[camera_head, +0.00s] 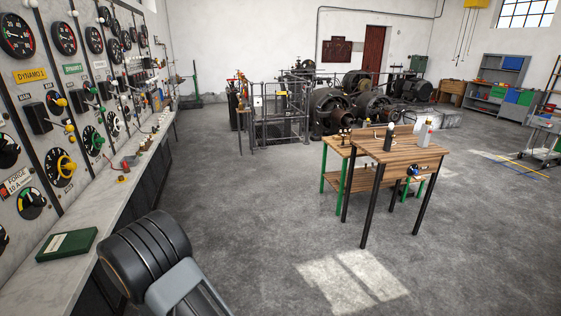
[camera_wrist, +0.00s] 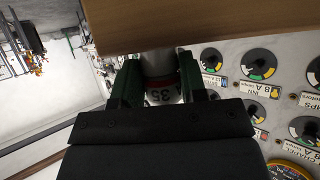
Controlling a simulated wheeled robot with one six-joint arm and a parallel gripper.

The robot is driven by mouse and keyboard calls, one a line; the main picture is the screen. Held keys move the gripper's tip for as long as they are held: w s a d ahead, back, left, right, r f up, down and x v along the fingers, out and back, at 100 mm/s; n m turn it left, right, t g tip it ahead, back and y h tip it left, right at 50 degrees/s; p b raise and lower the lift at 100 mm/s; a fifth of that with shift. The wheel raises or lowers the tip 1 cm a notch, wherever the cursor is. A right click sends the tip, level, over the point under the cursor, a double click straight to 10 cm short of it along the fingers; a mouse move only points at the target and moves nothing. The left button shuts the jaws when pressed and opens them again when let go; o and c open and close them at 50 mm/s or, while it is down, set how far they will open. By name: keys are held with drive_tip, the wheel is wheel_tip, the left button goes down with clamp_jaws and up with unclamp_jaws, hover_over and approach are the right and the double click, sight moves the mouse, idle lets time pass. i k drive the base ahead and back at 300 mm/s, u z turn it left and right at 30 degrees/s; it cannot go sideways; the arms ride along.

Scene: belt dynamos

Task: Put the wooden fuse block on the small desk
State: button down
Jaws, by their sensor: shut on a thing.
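A plain wooden block (camera_wrist: 165,22), which I take to be the wooden fuse block, fills the top of that view right at the fingertips. The picture is cut off at the block's upper edge, so its full shape is hidden. In the head view the gripper and block do not show. The small desk (camera_head: 381,158) has a brown slatted wooden top and black legs, and stands right of the middle on open floor.
A marble counter (camera_head: 75,225) with a green book (camera_head: 67,244) runs along the gauge panel at left. Floor between counter and desk is clear.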

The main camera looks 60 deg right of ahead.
sight(404, 148)
drive_tip(key=z, duration=3.15)
drive_tip(key=i, duration=3.15)
drive_tip(key=u, duration=0.6)
